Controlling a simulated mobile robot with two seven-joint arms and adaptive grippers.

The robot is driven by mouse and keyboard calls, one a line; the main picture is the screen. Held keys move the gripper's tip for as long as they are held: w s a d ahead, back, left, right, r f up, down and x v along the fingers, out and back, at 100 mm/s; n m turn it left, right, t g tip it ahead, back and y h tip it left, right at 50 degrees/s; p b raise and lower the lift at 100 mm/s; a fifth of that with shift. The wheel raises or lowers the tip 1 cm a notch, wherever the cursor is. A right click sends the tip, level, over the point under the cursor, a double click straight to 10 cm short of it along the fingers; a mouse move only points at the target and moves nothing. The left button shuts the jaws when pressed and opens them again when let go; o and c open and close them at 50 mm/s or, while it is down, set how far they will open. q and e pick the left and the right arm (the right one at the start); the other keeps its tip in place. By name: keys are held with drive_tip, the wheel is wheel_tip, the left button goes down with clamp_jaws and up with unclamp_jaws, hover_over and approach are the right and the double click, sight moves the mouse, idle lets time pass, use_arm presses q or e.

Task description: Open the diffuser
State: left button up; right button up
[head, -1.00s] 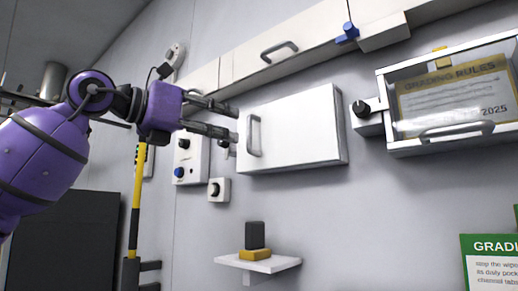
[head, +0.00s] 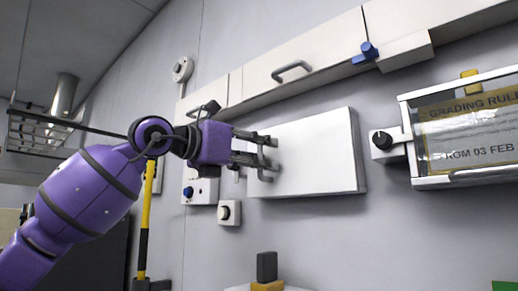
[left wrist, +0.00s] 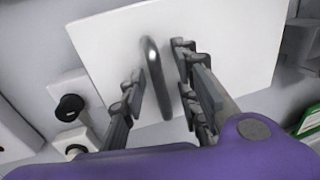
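A white box with a flat front (head: 318,150) is mounted on the wall in the middle of the head view; no label marks it as the diffuser. Its grey bar handle (left wrist: 154,80) shows clearly in the left wrist view, near one side of the white front (left wrist: 235,50). My left gripper (head: 270,158) is at the handle, its fingers open. In the left wrist view the fingers (left wrist: 159,68) stand on both sides of the handle, with gaps visible. In the head view the fingers mostly hide the handle. The front looks closed. My right gripper is not in view.
A clear-fronted case (head: 470,176) with a knob unit (head: 382,140) hangs at the right. A long white cabinet (head: 310,85) with a blue latch (head: 364,54) runs above. A small knob box (head: 229,212) is below my gripper. A dark block (head: 266,266) stands lower down.

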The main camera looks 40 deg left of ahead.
use_arm(q)
clamp_jaws()
idle(0.5)
